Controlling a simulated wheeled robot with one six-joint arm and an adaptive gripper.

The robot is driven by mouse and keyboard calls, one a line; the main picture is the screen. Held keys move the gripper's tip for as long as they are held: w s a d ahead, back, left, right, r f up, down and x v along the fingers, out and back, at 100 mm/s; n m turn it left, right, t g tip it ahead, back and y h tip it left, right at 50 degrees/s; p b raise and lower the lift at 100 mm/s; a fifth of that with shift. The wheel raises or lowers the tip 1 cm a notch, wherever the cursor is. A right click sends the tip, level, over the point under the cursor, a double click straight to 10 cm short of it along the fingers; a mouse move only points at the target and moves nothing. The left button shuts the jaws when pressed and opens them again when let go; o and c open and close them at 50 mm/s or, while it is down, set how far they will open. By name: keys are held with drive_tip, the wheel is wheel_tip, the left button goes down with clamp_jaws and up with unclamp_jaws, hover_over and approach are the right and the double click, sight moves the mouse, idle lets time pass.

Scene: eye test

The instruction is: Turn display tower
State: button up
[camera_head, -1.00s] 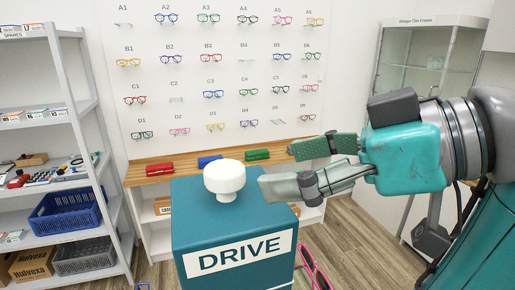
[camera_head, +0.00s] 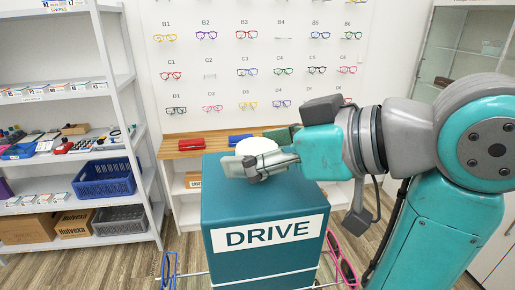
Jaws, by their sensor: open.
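The display tower's teal box (camera_head: 262,203), labelled DRIVE, stands in the middle of the head view. A white knob (camera_head: 257,147) sits on its top. My gripper (camera_head: 262,155) is open at the knob, with the near finger in front of it and the far finger behind it to the right. The near finger hides the knob's lower part, and I cannot tell whether either finger touches it. Blue glasses (camera_head: 169,268) hang at the tower's lower left and pink glasses (camera_head: 341,262) at its lower right.
A grey shelf (camera_head: 120,70) with a blue crate (camera_head: 104,180) stands at left. A wooden counter (camera_head: 178,153) with a red case (camera_head: 205,144) and a blue case (camera_head: 240,139) is behind. Glasses hang on the white wall. A glass cabinet (camera_head: 462,50) stands at right.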

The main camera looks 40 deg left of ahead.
drive_tip(key=shift+a, duration=0.1)
clamp_jaws()
idle(0.3)
